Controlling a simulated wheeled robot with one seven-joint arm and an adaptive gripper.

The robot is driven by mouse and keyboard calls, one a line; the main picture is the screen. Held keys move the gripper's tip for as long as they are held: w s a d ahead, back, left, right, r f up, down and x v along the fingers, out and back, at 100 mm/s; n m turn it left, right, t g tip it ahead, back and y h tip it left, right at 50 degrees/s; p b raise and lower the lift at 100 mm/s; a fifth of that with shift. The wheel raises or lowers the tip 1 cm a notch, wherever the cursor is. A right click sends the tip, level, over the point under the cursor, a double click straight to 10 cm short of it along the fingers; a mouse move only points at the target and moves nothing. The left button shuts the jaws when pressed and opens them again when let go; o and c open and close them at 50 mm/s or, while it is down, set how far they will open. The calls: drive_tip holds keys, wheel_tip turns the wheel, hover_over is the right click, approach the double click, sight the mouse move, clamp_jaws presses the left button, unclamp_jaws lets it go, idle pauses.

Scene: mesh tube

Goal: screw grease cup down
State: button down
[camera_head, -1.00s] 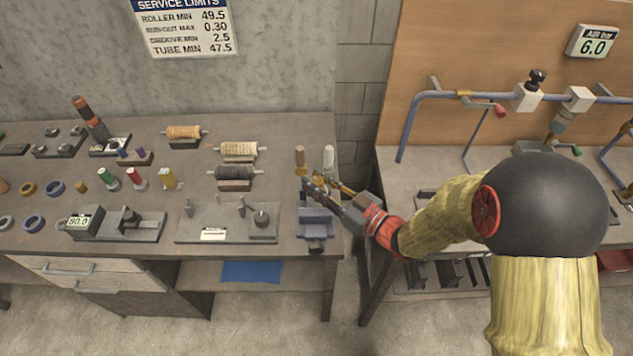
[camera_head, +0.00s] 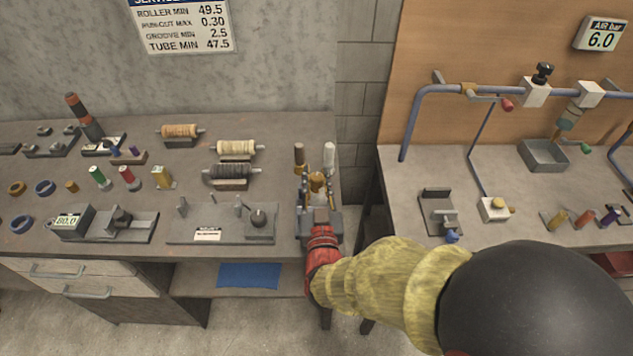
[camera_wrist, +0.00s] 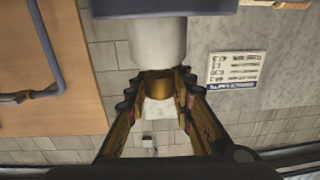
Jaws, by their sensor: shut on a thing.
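The brass-coloured grease cup (camera_wrist: 158,85) sits between the fingertips of my gripper (camera_wrist: 160,92) in the wrist view. The fingers touch it from both sides and are shut on it. In the head view my gripper (camera_head: 316,188) is at the small blue-grey fixture (camera_head: 306,222) on the right end of the left bench, with the brass cup (camera_head: 317,181) showing between its fingers. In the wrist view a pale cylinder (camera_wrist: 157,42) meets the cup, below a dark blue-grey block (camera_wrist: 160,8). The cup's thread is hidden.
A brown-handled post (camera_head: 299,153) and a white-handled post (camera_head: 328,156) stand just behind my gripper. A grey fixture plate (camera_head: 222,223) and several rollers lie to the left. A gap separates the left bench from the right bench (camera_head: 420,170).

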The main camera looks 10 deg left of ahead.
drive_tip(key=m+h, duration=0.2)
drive_tip(key=h, duration=0.2)
drive_tip(key=m+h+p, duration=0.1)
drive_tip(key=m+h, duration=0.2)
drive_tip(key=h, duration=0.1)
drive_tip(key=shift+a+r+t, duration=0.1)
drive_tip(key=shift+t, duration=0.2)
drive_tip(key=m+g+h+p, duration=0.1)
drive_tip(key=m+h, duration=0.1)
drive_tip(key=h, duration=0.1)
drive_tip(key=m+g+h+p, duration=0.1)
drive_tip(key=m+h+p, duration=0.1)
drive_tip(key=h, duration=0.1)
drive_tip(key=shift+d+m+g+h+p, duration=0.2)
drive_tip(key=shift+m+g+h+p, duration=0.35)
drive_tip(key=shift+m+g+h, duration=0.8)
drive_tip(key=shift+m+h, duration=0.25)
drive_tip(key=shift+h, duration=0.3)
drive_tip(key=c, duration=1.5)
unclamp_jaws()
drive_tip(key=v, duration=1.2)
